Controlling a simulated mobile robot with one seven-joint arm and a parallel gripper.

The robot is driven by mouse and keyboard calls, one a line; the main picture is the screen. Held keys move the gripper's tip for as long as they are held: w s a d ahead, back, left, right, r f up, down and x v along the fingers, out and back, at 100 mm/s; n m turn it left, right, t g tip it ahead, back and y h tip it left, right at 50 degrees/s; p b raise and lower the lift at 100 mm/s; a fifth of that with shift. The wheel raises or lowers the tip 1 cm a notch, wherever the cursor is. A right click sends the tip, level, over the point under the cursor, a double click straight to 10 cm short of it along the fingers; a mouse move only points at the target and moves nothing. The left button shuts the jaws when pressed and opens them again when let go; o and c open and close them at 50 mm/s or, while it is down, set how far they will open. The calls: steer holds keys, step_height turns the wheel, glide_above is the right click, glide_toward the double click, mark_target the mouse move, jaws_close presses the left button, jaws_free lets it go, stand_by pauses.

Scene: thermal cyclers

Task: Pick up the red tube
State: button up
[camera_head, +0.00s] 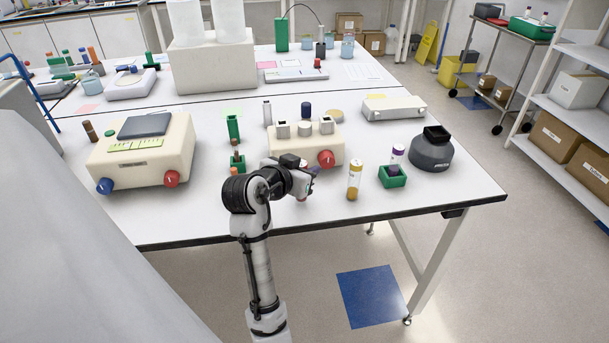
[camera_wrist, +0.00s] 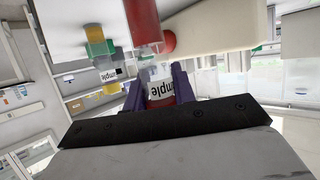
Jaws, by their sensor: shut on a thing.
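The red tube (camera_wrist: 160,86) sits between the two purple fingers of my gripper (camera_wrist: 160,88) in the wrist view. Its white label with part of the word "Sample" shows, with red below it. The fingers are shut on its sides. In the head view my gripper (camera_head: 306,184) is over the table's front part, just in front of a cream instrument (camera_head: 330,140). There only a small bit of red shows below it, and the tube is mostly hidden.
A yellow tube (camera_head: 354,182) stands right of my gripper. A purple-capped tube (camera_head: 397,157) is in a green holder (camera_head: 393,180). A dark grey device (camera_head: 431,153) stands farther right. A red knob (camera_head: 326,158) is close behind my gripper. Another cream instrument (camera_head: 175,157) is at left.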

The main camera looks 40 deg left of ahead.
step_height(320, 180, up, 19)
steer(key=b, duration=0.2)
steer(key=shift+f+b, duration=0.2)
steer(key=shift+b, duration=0.15)
steer(key=shift+w, duration=0.1)
